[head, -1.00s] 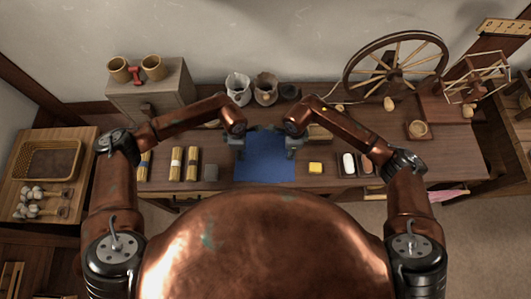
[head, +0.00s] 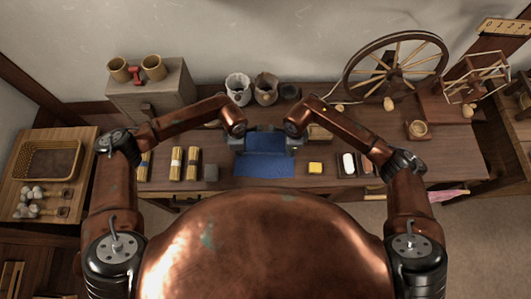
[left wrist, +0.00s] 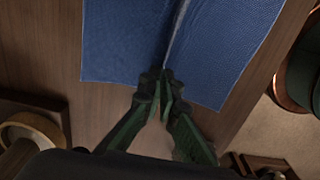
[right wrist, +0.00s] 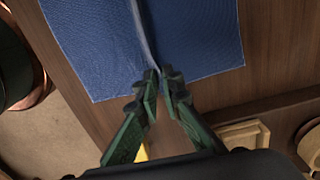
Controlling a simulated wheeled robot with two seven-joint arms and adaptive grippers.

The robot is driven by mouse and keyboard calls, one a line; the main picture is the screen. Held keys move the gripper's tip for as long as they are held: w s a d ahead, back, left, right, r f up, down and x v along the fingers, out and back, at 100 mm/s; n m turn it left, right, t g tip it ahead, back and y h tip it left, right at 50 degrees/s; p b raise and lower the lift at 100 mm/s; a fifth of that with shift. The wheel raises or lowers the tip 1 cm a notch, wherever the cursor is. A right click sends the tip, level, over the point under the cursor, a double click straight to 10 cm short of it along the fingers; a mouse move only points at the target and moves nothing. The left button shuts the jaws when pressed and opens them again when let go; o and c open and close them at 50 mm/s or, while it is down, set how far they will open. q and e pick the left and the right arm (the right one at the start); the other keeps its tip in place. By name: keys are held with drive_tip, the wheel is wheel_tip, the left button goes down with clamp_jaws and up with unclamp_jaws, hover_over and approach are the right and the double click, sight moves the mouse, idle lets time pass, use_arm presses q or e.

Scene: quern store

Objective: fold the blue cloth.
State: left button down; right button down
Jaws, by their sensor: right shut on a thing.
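The blue cloth (head: 264,169) lies on the table in front of me. Its near part is flat, and its far part is raised in a band between my two grippers. My left gripper (head: 238,144) is shut on the cloth's left end of the raised edge. My right gripper (head: 292,145) is shut on the right end. In the left wrist view the fingertips (left wrist: 161,82) meet at the cloth's raised ridge (left wrist: 178,35). In the right wrist view the fingertips (right wrist: 161,80) also close at the ridge. The cloth's underside is hidden.
Two pots (head: 252,90) and a spinning wheel (head: 395,68) stand behind.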

drive_tip(key=shift+d, duration=0.1)
idle(0.7)
